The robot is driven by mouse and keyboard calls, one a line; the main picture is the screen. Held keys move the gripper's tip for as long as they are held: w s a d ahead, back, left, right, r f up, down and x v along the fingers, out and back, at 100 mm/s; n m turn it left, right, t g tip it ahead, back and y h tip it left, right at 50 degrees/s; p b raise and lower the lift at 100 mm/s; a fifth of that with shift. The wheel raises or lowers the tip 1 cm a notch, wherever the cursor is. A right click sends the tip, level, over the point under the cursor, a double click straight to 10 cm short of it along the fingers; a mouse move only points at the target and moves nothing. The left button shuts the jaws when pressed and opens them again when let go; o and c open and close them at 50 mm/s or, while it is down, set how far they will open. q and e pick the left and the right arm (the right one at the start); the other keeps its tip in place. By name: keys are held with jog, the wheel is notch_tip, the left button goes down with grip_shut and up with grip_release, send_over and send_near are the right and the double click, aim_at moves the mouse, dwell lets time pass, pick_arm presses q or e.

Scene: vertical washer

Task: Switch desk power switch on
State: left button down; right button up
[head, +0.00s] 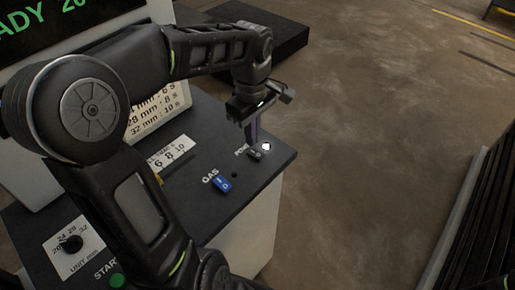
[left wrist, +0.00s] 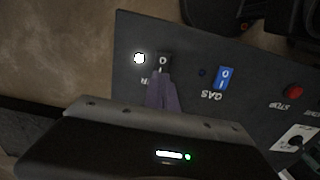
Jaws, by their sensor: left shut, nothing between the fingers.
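The black power switch (head: 254,155) sits on the dark desk panel near its right corner, partly behind my fingertips. In the left wrist view the power switch (left wrist: 164,62) shows white O and I marks, just beyond my fingertips. A round white lamp (head: 266,146) beside it is bright; it also shows in the left wrist view (left wrist: 139,58). My left gripper (head: 252,138) is shut and empty, with its purple-grey fingers pointing down at the power switch. The fingertips (left wrist: 162,80) are at its edge; I cannot tell whether they touch. My right gripper is not in view.
A blue GAS switch (head: 222,184) is beside the power switch, with a small dark indicator between. A black knob (head: 71,243) and green START button (head: 117,280) are at the left. A red STOP button (left wrist: 295,91) shows in the wrist view. Open floor lies right.

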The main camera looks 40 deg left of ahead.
aim_at(253, 151)
pick_arm(q)
notch_tip(253, 151, up, 4)
jog(key=shift+f+p, duration=0.1)
jog(key=shift+p, duration=1.1)
